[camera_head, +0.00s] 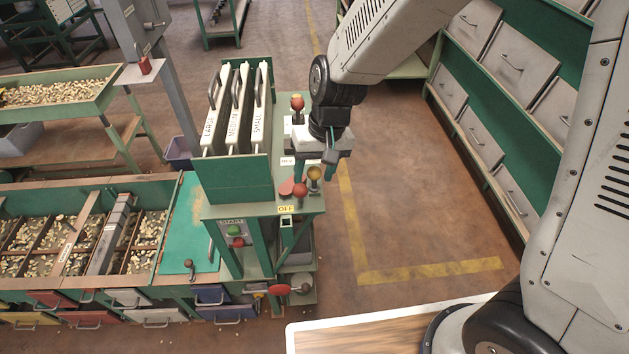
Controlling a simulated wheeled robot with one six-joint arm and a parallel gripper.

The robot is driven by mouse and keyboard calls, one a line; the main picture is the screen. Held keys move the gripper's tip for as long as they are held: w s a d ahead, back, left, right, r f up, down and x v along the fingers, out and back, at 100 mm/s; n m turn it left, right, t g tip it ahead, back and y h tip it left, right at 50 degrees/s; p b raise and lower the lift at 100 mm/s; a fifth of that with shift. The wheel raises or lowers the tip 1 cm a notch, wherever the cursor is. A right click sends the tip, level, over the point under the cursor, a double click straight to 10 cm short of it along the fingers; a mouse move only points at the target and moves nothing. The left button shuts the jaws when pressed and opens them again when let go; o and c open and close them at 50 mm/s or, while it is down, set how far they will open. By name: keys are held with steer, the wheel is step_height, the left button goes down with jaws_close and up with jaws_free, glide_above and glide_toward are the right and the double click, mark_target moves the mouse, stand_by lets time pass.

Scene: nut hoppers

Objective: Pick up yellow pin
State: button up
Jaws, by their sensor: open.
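The yellow pin (314,173) has a round yellow head and stands on the green machine stand, close to the OFF label. My gripper (315,163) hangs from the arm above the stand's right side. Its green-tipped fingers are apart, and it is open and empty. The lower part of the pin is hard to make out.
Red knobs (300,190) stand just left of the yellow pin, and another red-topped knob (297,102) stands behind my gripper. Tall LARGE, MEDIUM and SMALL panels (238,115) rise to the left. Nut hoppers (140,240) lie further left. The floor (400,215) to the right is clear.

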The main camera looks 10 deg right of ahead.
steer(key=shift+f, duration=0.3)
steer(key=c, duration=1.1)
steer(key=shift+o, duration=0.2)
steer(key=shift+r, duration=0.1)
